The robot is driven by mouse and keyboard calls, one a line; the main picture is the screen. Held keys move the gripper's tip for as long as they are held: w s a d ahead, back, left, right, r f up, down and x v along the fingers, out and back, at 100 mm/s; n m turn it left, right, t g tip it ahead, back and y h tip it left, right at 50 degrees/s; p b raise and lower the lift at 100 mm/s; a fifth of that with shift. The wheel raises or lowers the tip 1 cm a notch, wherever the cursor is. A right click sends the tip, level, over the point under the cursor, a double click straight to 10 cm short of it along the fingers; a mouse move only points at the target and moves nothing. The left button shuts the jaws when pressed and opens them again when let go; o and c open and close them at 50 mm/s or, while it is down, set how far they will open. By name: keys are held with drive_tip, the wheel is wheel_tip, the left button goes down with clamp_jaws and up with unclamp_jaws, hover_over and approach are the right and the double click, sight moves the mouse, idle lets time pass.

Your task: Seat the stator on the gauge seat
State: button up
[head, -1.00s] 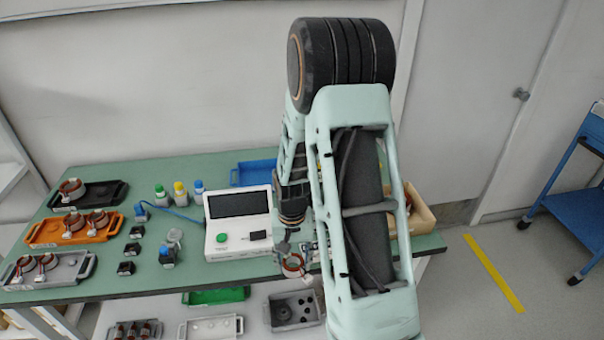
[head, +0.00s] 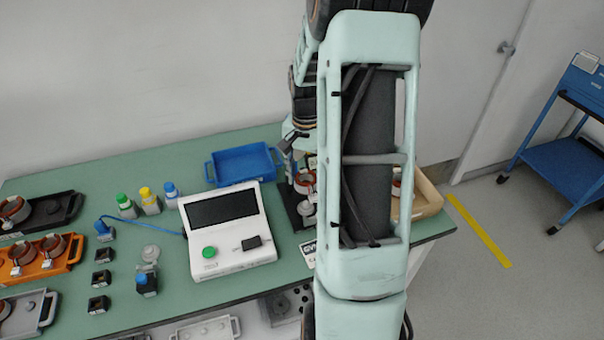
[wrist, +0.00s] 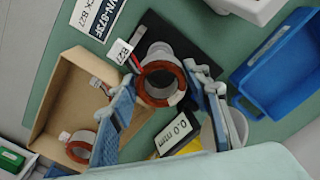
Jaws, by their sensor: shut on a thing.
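The stator, a ring with red-brown windings, shows in the wrist view (wrist: 162,82) between the fingers of my gripper (wrist: 161,86), which is shut on it. In the head view the stator (head: 304,180) is partly hidden by my arm. The gauge seat's black base (wrist: 150,28) lies behind and under the stator, with a grey round part (wrist: 157,52) close by the ring. A 0.0 mm display (wrist: 180,132) is next to it. I cannot tell whether the stator touches the seat.
A wooden tray (wrist: 60,92) holding another stator (wrist: 80,147) stands on one side, and a blue bin (wrist: 285,72) on the other. A white instrument (head: 230,262) stands left of the gripper in the head view. Trays with stators and several bottles fill the table's left.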

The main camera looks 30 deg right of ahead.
drive_tip(key=b, duration=0.3)
hover_over(305, 203)
drive_tip(key=shift+f, duration=2.25)
drive_tip(key=shift+f, duration=0.2)
drive_tip(key=shift+f+b, duration=0.85)
drive_tip(key=shift+f, duration=0.15)
drive_tip(key=shift+f, duration=0.15)
drive_tip(key=shift+f+b, duration=0.4)
drive_tip(key=o, duration=1.5)
drive_tip(key=shift+o, duration=0.2)
drive_tip(key=shift+s, duration=0.1)
